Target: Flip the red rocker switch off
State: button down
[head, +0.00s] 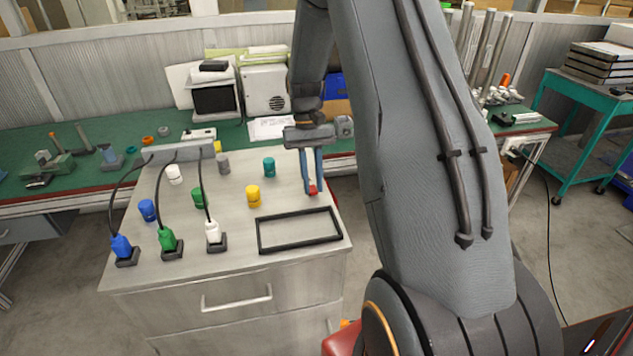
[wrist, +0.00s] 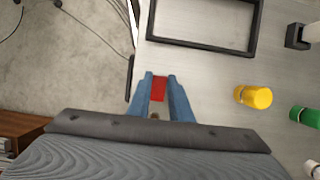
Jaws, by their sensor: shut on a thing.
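My gripper (head: 311,188) points down over the right part of the grey cabinet top, behind the black rectangular frame. Its blue fingers are closed on a small red thing (wrist: 159,88). In the wrist view the red thing looks like a flat rectangle between the fingertips. In the head view it shows as a red patch (head: 313,189) low between the fingers. I cannot tell whether it is a rocker switch, or whether it touches the cabinet top. No other red switch can be made out clearly.
The black frame (head: 258,236) lies empty near the front edge. A yellow cylinder (head: 253,197) and a teal one (head: 269,167) stand left of my gripper. Blue (head: 121,246), green (head: 168,241) and white (head: 212,232) cabled plugs stand at the front left. The cabinet's right edge is close.

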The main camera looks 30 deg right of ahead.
jog(key=shift+d, duration=0.1)
jog(key=c, duration=1.6)
grip_release()
jog(key=shift+c, duration=0.2)
jog(key=shift+o, duration=0.3)
jog(key=shift+w, duration=0.1)
jog(key=b+v, duration=0.2)
jog(key=v, duration=0.5)
jog(key=shift+r+b, duration=0.35)
jog(key=shift+r, duration=0.05)
jog(key=shift+w, duration=0.1)
